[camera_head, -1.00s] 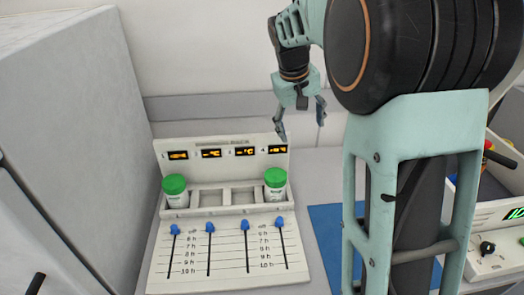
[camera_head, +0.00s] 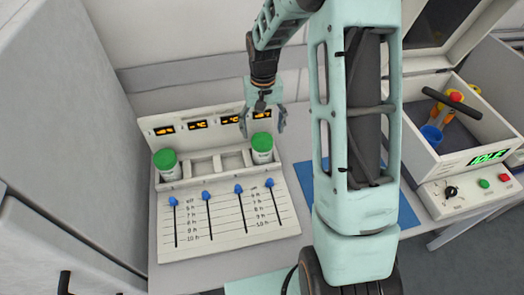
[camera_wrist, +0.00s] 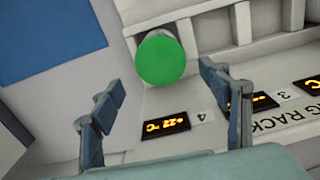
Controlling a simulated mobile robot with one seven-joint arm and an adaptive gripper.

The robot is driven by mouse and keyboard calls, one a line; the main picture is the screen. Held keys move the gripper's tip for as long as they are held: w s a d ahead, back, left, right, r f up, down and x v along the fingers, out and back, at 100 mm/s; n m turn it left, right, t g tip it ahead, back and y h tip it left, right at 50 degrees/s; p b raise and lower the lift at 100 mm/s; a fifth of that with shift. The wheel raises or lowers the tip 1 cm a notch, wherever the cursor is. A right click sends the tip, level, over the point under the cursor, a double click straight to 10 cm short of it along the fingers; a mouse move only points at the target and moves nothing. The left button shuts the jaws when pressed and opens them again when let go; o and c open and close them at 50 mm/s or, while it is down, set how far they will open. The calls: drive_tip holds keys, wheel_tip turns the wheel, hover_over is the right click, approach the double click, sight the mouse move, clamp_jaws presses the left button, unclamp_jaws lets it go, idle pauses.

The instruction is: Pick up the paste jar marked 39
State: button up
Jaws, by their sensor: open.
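Two white jars with green lids stand in the rack (camera_head: 230,215). The left jar (camera_head: 166,163) is in the leftmost slot, and the right jar (camera_head: 262,147) is in the rightmost slot. The number 39 cannot be read on either. My gripper (camera_head: 262,129) is open and empty above and slightly behind the right jar. In the wrist view the right jar's round green lid (camera_wrist: 160,60) lies just beyond my open fingertips (camera_wrist: 162,82), roughly between their lines, with no contact visible. The display by slot 4 (camera_wrist: 166,126) reads about 22 °C.
The two middle slots (camera_head: 205,166) are empty. Blue sliders (camera_head: 239,188) line the rack's front panel. A blue mat (camera_head: 406,205) lies right of the rack, partly behind my arm. An open-lidded machine (camera_head: 470,150) stands farther right. A tall grey cabinet (camera_head: 70,140) is close on the left.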

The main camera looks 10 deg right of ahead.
sight(262, 140)
drive_tip(key=f, duration=0.1)
drive_tip(key=s+f, duration=0.1)
drive_tip(key=f, duration=0.2)
drive_tip(key=shift+s+a+f+p, duration=0.15)
drive_tip(key=shift+a+p, duration=0.1)
drive_tip(key=shift+p, duration=0.05)
drive_tip(key=shift+f, duration=0.45)
clamp_jaws()
